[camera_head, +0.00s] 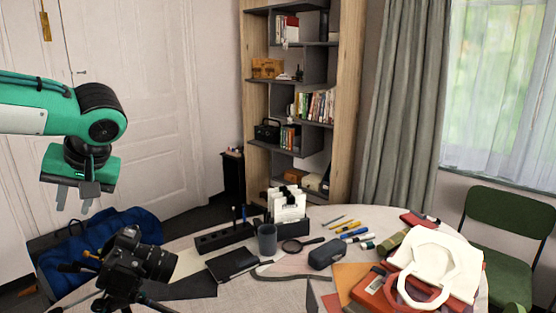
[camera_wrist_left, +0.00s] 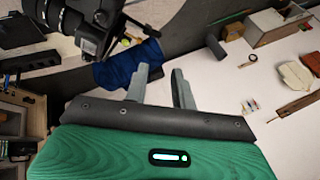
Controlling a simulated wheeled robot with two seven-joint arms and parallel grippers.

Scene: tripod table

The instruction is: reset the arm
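My left arm comes in from the left in the head view, green and black. Its gripper (camera_head: 75,198) hangs in the air, fingers down, above and to the left of the round table. In the left wrist view the two grey fingers (camera_wrist_left: 161,88) stand apart with nothing between them, so it is open and empty. My right gripper is in neither view.
A black camera on a tripod (camera_head: 135,262) stands at the table's left edge, below the gripper in the picture. A green chair (camera_head: 510,235) is at right.

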